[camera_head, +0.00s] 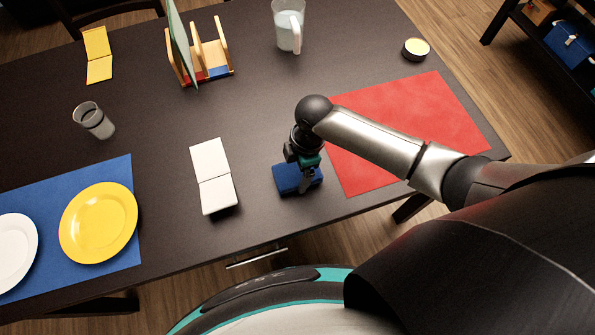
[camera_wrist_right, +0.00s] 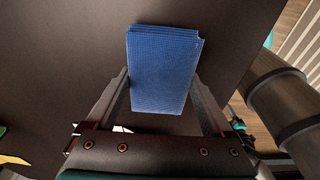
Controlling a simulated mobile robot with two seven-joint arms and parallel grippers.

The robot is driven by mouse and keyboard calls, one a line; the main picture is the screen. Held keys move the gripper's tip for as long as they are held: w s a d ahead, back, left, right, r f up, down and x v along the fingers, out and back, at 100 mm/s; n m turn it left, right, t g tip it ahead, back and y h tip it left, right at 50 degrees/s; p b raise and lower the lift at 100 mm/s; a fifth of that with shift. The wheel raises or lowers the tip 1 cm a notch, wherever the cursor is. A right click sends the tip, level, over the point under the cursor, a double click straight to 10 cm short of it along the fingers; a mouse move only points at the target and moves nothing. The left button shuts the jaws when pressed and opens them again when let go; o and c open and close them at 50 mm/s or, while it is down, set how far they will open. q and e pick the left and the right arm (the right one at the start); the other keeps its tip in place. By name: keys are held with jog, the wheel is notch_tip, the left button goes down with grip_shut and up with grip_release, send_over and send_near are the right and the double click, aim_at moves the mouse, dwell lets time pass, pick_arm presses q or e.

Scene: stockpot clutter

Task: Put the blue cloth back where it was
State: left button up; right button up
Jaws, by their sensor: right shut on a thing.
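The blue cloth (camera_head: 290,178) is a folded, textured pad in the head view, near the table's front edge, between the white folded item and the red mat. In the right wrist view the cloth (camera_wrist_right: 163,70) sits between the two fingers. My right gripper (camera_head: 306,180) is shut on the cloth from above; it also shows in the right wrist view (camera_wrist_right: 163,98). Whether the cloth touches the table I cannot tell. My left gripper is not in view.
A white folded item (camera_head: 213,176) lies left of the cloth, and a red mat (camera_head: 425,115) lies right. A yellow plate (camera_head: 98,222) rests on a blue mat (camera_head: 110,178). A glass (camera_head: 94,120), wooden rack (camera_head: 213,55), jug (camera_head: 289,28) and tin (camera_head: 415,49) stand farther back. The table's middle is clear.

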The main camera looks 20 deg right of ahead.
jog(key=shift+f, duration=0.3)
jog(key=shift+f, duration=0.15)
jog(key=o, duration=1.1)
jog(key=shift+c, duration=0.2)
notch_tip(320, 180, up, 12)
jog(key=d+p, duration=0.1)
jog(key=p, duration=0.2)
jog(key=shift+d, duration=0.35)
